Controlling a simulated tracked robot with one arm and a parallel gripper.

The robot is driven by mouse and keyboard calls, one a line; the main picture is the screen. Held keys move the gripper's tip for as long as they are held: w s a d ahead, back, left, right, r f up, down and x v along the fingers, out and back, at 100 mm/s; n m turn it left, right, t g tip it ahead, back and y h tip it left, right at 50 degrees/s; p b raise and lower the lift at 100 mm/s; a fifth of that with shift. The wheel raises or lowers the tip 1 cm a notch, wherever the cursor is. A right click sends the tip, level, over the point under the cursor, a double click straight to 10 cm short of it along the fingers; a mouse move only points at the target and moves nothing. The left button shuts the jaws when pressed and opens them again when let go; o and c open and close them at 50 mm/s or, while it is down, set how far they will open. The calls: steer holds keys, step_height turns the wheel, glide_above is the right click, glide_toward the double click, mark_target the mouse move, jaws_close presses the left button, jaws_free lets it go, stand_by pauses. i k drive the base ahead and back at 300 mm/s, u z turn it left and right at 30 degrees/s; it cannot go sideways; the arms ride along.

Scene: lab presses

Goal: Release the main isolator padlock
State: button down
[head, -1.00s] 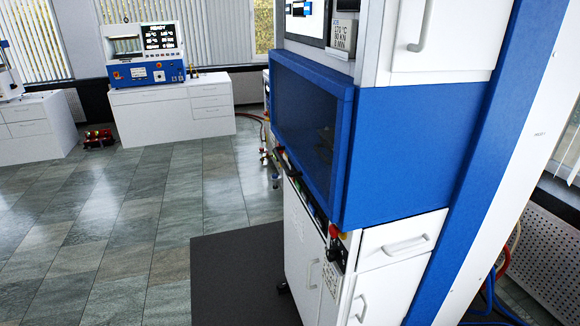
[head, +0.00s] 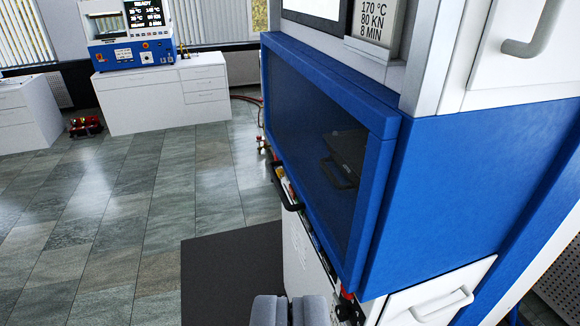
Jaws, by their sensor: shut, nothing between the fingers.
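The large blue and white press (head: 480,180) fills the right half of the head view. A small red part (head: 347,295) and a dark fitting (head: 350,312) show low on its front corner, under the blue hood. I cannot make out a padlock or tell which part is the isolator. My gripper (head: 290,312) shows at the bottom edge as two grey fingers side by side. It is shut and empty, just left of the red part in the picture. I cannot tell the distance between them.
The hood's dark window (head: 320,150) has a black handle (head: 290,195) below it. A white drawer (head: 445,295) with a handle is at lower right. A dark mat (head: 225,275) lies before the press. A second press (head: 135,55) stands behind.

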mark_target(281, 173)
steer(key=z, duration=0.1)
steer(key=i, duration=0.1)
steer(key=u, duration=0.15)
steer(key=k, duration=0.55)
steer(key=u, duration=0.8)
steer(key=i, duration=2.45)
steer(key=z, duration=0.8)
steer(key=i, duration=0.3)
steer(key=z, duration=0.15)
